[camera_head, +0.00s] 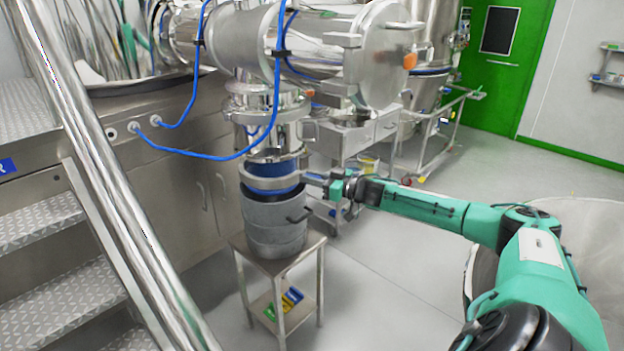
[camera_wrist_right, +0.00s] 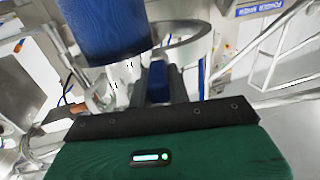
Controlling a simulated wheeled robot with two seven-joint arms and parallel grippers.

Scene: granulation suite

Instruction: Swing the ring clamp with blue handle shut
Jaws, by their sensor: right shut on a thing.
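The ring clamp (camera_head: 250,180) is a grey metal band at the blue sleeve (camera_head: 272,168) below the steel outlet, above the grey drum. In the right wrist view a curved ring arm (camera_wrist_right: 207,40) stands out beside the blue sleeve (camera_wrist_right: 108,28), with a gap between them. My right gripper (camera_head: 328,186) is at the right side of the clamp. In the right wrist view its fingers (camera_wrist_right: 160,84) are shut on the clamp's blue handle (camera_wrist_right: 157,80). The far side of the clamp is hidden. My left gripper is in neither view.
The grey drum (camera_head: 273,228) stands on a small steel table (camera_head: 282,262) under the outlet. A blue hose (camera_head: 240,155) loops at the left. A stair handrail (camera_head: 125,215) crosses the left side. The floor (camera_head: 390,290) right of the table is clear.

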